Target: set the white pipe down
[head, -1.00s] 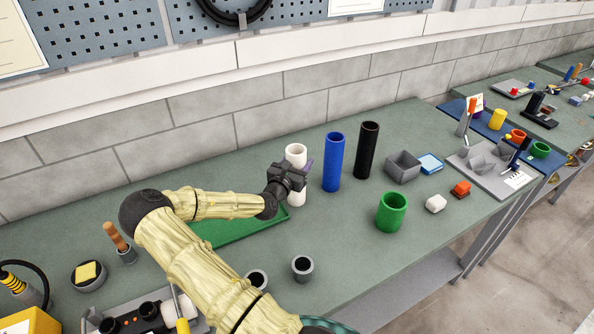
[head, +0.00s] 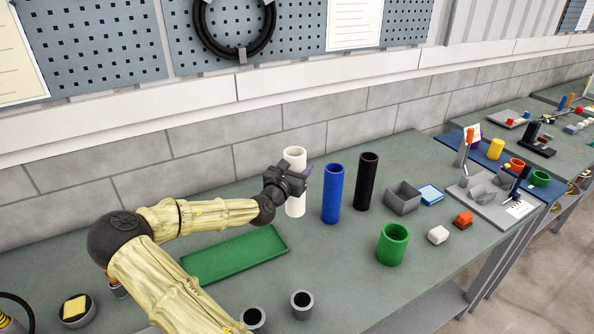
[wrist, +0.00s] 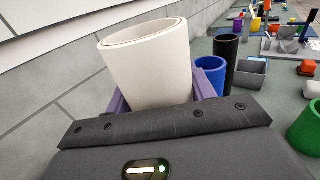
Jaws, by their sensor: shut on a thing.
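The white pipe (head: 295,204) is upright in my gripper, to the left of the blue pipe (head: 332,195) and beyond the right end of the green tray (head: 237,256). My gripper (head: 301,178) is shut on it at its upper half. In the wrist view the white pipe (wrist: 150,65) stands between the purple fingers, its open top towards the camera. Its lower end is hidden there. In the head view its bottom shows below my gripper, but I cannot tell whether it touches the bench.
A black pipe (head: 366,182) stands right of the blue one. A grey bin (head: 403,198), a green cup (head: 392,245) and two small grey cups, one at the front (head: 302,304), stand on the bench. The green tray looks empty. The block wall is behind.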

